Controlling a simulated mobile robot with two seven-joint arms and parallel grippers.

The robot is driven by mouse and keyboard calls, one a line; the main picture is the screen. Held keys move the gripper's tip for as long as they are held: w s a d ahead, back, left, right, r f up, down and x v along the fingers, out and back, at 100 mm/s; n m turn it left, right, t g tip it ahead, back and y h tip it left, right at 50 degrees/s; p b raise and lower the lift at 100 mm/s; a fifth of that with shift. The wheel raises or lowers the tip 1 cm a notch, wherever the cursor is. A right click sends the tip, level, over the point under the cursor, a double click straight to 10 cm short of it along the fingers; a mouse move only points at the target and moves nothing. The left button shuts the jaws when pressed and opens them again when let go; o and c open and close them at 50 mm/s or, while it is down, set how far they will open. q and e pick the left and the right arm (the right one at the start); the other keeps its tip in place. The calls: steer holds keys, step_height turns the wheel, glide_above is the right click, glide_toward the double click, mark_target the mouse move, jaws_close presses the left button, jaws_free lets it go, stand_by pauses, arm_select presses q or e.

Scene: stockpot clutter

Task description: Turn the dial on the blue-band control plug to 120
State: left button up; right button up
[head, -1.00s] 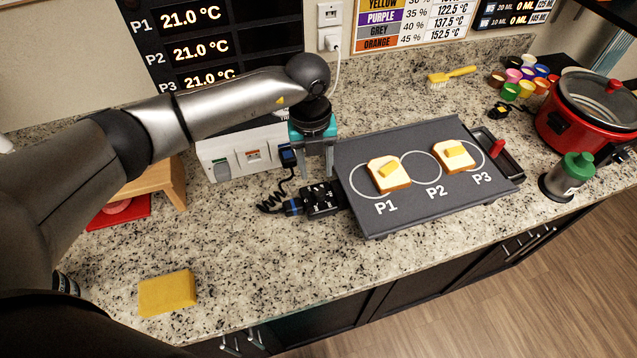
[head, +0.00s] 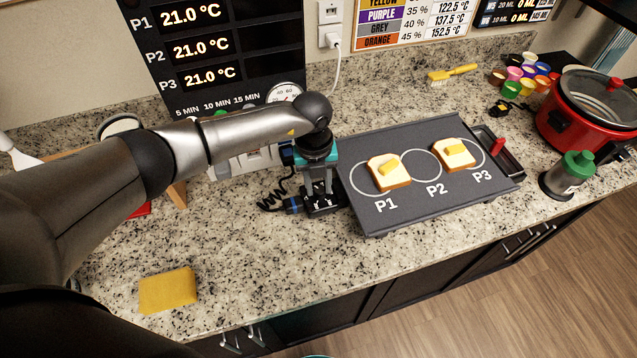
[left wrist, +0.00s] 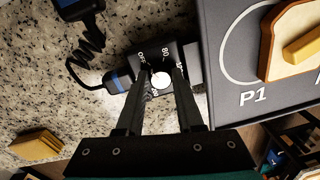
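The control plug (head: 317,204) is a black box at the left edge of the griddle, with a blue band (left wrist: 121,82) where its coiled cord enters. Its dial (left wrist: 160,80) shows a pale round top, with OFF and 80 marked around it. My left gripper (left wrist: 162,70) points down over the plug, its two fingers spread on either side of the dial. Whether they touch the dial is unclear. In the head view my left gripper (head: 318,190) hides much of the plug. The dial's exact setting is not readable. My right gripper is not visible.
The griddle (head: 410,210) carries two bread slices with butter, at P1 (head: 388,174) and P3 (head: 454,156). A yellow sponge (head: 168,290) lies at front left. A shaker (head: 567,175) and red pot (head: 590,120) stand at right. The counter in front of the plug is clear.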

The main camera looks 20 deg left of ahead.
arm_select(q)
jaws_close()
steer(key=shift+m, duration=0.3)
steer(key=m+b, duration=0.3)
steer(key=m, duration=0.2)
steer(key=shift+w+f+b, duration=0.1)
steer(key=shift+b, duration=0.2)
steer(key=m+b, duration=0.3)
steer(key=m, duration=0.2)
steer(key=shift+d+m+b, duration=0.1)
steer(key=shift+m+b, duration=0.25)
steer(key=shift+m, duration=0.05)
steer(key=m+b, duration=0.4)
steer(key=m, duration=0.2)
steer(key=shift+d+g+b, duration=0.1)
steer(key=shift+g+b, duration=0.2)
steer(key=shift+g, duration=0.1)
steer(key=m+b, duration=0.2)
steer(key=m, duration=0.1)
steer(key=shift+m+y, duration=0.3)
steer(key=shift+m+b, duration=1)
steer(key=shift+m, duration=0.3)
